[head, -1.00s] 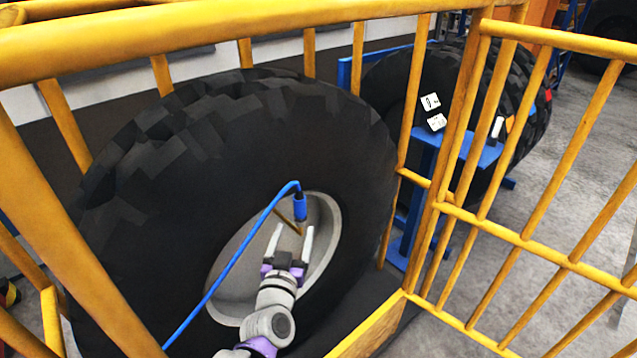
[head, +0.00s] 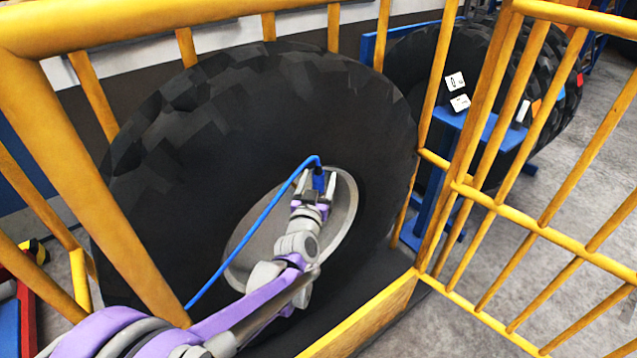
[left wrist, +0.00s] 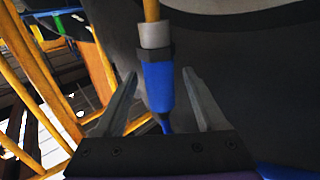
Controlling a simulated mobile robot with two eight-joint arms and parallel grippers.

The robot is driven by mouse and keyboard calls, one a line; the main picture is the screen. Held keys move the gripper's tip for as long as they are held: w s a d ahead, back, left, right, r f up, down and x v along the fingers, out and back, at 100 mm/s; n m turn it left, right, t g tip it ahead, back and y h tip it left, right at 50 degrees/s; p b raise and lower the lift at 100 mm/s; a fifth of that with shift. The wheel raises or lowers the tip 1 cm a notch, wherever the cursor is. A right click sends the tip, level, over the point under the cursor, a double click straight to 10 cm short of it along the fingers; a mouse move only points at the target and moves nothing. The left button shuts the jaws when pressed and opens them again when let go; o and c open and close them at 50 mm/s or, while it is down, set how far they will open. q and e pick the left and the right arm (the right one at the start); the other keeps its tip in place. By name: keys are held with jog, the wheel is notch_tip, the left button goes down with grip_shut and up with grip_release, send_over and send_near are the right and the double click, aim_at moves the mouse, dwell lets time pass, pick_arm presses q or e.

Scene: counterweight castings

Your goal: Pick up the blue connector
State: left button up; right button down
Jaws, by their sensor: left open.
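The blue connector (left wrist: 158,86) is a blue cylinder with a grey collar and a yellow rod at its far end in the left wrist view. It lies between the two open fingers of my left gripper (left wrist: 160,105), with a gap on each side. In the head view the connector (head: 319,180) shows between the fingertips of my left gripper (head: 315,187), in front of the grey wheel hub. A blue cable (head: 262,220) arches from it and runs down to the left. My right gripper is not in view.
A large black tire (head: 240,130) with a grey hub (head: 345,215) stands behind the gripper. Yellow railings (head: 530,225) enclose it at the front and right. A blue stand (head: 437,185) and a second tire (head: 415,65) stand beyond the railing.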

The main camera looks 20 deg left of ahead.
pick_arm(q)
grip_shut()
dwell(0.3)
jog(key=shift+r, duration=0.15)
